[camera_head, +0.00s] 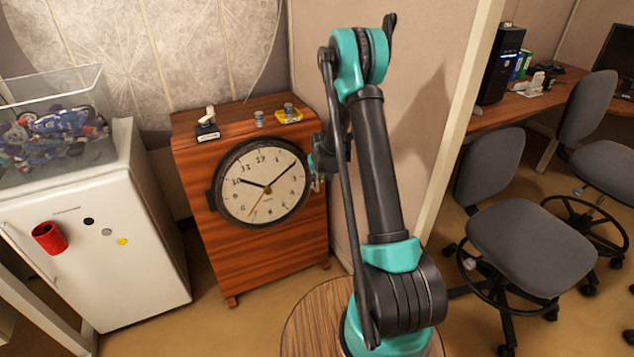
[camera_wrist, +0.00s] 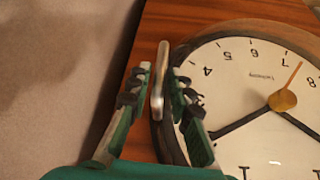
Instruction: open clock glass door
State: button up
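The wooden clock cabinet (camera_head: 265,258) stands against the wall with a round, dark-rimmed glass door (camera_head: 217,196) over its white dial (camera_head: 262,183). The door looks shut, its rim close against the cabinet front. In the wrist view the dial (camera_wrist: 240,85) appears upside down. A metal handle (camera_wrist: 161,75) stands at the rim's edge, on the right side in the head view. My gripper (camera_wrist: 160,72) is open, with one finger on each side of the handle. Small gaps show between the fingers and the handle. In the head view my gripper (camera_head: 316,181) is partly hidden by my arm.
Small items (camera_head: 259,118) stand on the cabinet top. A white fridge (camera_head: 120,235) with a red cup holder (camera_head: 49,238) and a clear bin (camera_head: 60,125) is to the left. A beige partition (camera_head: 415,60) and grey chairs (camera_head: 535,250) are to the right.

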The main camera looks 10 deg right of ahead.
jog(key=shift+x, duration=1.25)
grip_shut()
